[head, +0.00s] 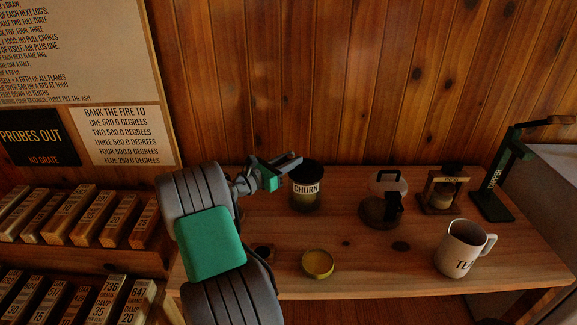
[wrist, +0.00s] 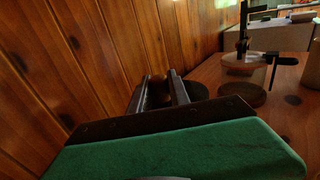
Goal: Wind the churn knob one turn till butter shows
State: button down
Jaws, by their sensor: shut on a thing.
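The churn (head: 306,197) is a dark jar with a black top and a white label reading CHURN. It stands upright toward the back of the wooden table, left of its middle. My gripper (head: 292,161) reaches in from the left at the height of the churn's top. In the wrist view my gripper's two fingers (wrist: 161,91) are close together around something small and dark, which I take to be the churn knob. The knob itself is mostly hidden by the fingers. Part of the churn's dark top (wrist: 197,91) shows beyond them. I cannot make out butter inside.
On the table (head: 365,270) are a small yellow round dish (head: 318,263), a glass pot with a black handle (head: 380,208), a small wooden-framed device (head: 441,192), a TEA mug (head: 461,249) and a dark green stand (head: 492,190). The wooden wall (head: 340,80) is close behind.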

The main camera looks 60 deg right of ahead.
jog(key=shift+w+d+m+g+y, duration=0.15)
jog(key=shift+m+g+y, duration=0.15)
jog(key=shift+m+g, duration=0.3)
jog(key=shift+w+d+r+p, duration=0.1)
jog(key=shift+d+r+p, duration=0.05)
jog(key=shift+p, duration=0.35)
jog(key=shift+w+d, duration=0.1)
jog(key=shift+w+d+p, duration=0.2)
jog(key=shift+d+p, duration=0.15)
jog(key=c, duration=1.2)
grip_release()
jog(key=shift+c, duration=0.2)
